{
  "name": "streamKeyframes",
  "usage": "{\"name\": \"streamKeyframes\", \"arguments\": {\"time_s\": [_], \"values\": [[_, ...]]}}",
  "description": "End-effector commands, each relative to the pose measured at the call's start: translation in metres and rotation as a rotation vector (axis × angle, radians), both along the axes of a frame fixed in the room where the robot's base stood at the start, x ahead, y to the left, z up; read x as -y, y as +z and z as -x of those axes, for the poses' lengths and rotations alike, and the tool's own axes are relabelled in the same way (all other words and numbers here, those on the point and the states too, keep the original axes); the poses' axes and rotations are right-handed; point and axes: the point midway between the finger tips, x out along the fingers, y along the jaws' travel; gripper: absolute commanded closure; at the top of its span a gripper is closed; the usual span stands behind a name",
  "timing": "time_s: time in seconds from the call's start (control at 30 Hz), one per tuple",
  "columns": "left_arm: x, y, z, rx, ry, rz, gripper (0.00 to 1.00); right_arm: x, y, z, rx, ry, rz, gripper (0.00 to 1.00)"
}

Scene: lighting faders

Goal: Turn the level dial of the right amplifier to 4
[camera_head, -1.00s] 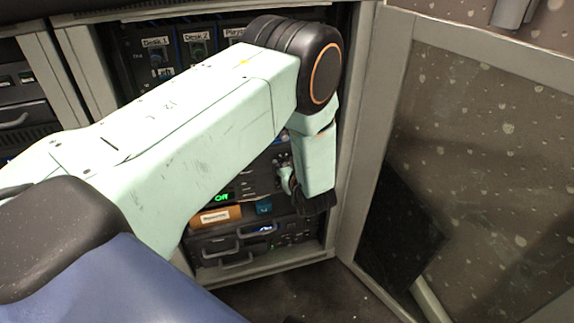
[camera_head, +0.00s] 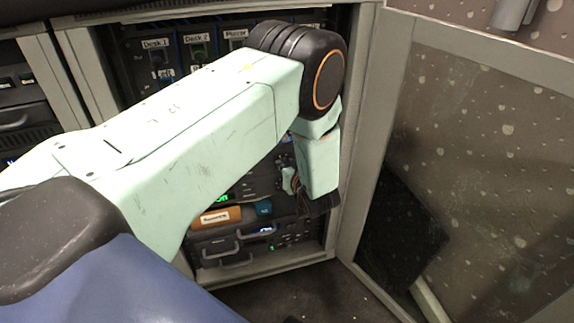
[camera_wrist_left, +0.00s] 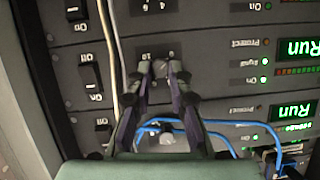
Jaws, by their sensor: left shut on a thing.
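My left gripper (camera_head: 286,178) is at the rack front, at the lower right of the cabinet, with my forearm across much of the head view. In the left wrist view, which shows the panels upside down, its two fingers (camera_wrist_left: 160,72) are closed in on a small dark dial (camera_wrist_left: 161,67) on a grey amplifier panel (camera_wrist_left: 215,58). Scale numbers show beside the fingertips, one looking like 10. The dial's pointer is hidden, so I cannot read its setting. My right gripper is in neither view.
Black rocker switches (camera_wrist_left: 90,76) and green Run displays (camera_wrist_left: 296,48) flank the dial. Blue cables (camera_wrist_left: 235,127) and a pale cable (camera_wrist_left: 109,40) run close to the fingers. An orange labelled box (camera_head: 216,216) sits lower in the rack. The open cabinet door (camera_head: 357,185) stands at right.

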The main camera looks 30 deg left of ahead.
Motion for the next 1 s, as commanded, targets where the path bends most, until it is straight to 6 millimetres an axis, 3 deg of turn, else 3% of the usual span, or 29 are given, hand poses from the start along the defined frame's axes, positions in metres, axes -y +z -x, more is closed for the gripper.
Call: {"name": "streamKeyframes", "arguments": {"time_s": [1.0], "values": [[0.0074, -0.0075, -0.0067, -0.699, -0.001, -0.596, 1.0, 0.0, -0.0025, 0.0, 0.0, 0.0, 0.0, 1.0]]}}
